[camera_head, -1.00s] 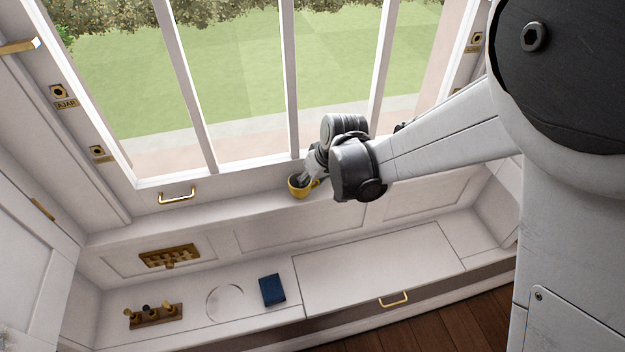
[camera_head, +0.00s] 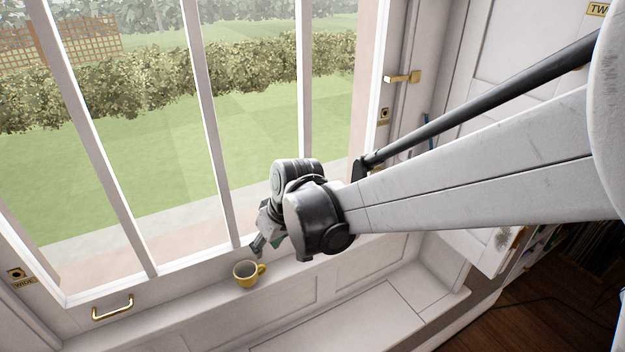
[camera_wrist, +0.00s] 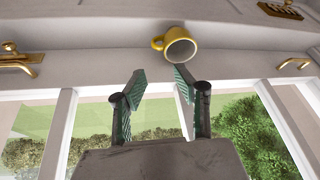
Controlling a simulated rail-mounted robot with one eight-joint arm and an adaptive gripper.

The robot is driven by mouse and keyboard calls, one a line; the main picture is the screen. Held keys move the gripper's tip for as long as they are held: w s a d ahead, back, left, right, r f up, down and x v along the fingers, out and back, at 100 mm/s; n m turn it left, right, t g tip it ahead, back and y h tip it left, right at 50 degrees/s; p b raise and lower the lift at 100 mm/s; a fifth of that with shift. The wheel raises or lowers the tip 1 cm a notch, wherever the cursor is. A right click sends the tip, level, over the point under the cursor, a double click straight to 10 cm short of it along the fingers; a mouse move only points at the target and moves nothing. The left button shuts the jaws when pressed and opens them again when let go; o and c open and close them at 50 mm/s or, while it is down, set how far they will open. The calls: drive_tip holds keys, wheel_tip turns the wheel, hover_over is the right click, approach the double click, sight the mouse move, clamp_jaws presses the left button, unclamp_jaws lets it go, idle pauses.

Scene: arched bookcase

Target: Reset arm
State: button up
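My gripper (camera_head: 268,243) is just above and to the right of a yellow mug (camera_head: 246,281) in the head view. The mug stands upright on the white window ledge, its handle to the right. In the wrist view my gripper (camera_wrist: 158,82) shows two green-padded fingers spread apart with nothing between them. The mug (camera_wrist: 176,45) is beyond the fingertips there, apart from them, with its pale inside facing the camera.
The barred window (camera_head: 207,120) rises right behind the gripper. A brass handle (camera_head: 112,308) is at lower left and a brass latch (camera_head: 403,77) at right. The white bench top (camera_head: 350,320) below looks clear where visible.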

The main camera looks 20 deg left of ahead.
drive_tip(key=shift+s+r, duration=0.25)
drive_tip(key=shift+s, duration=0.1)
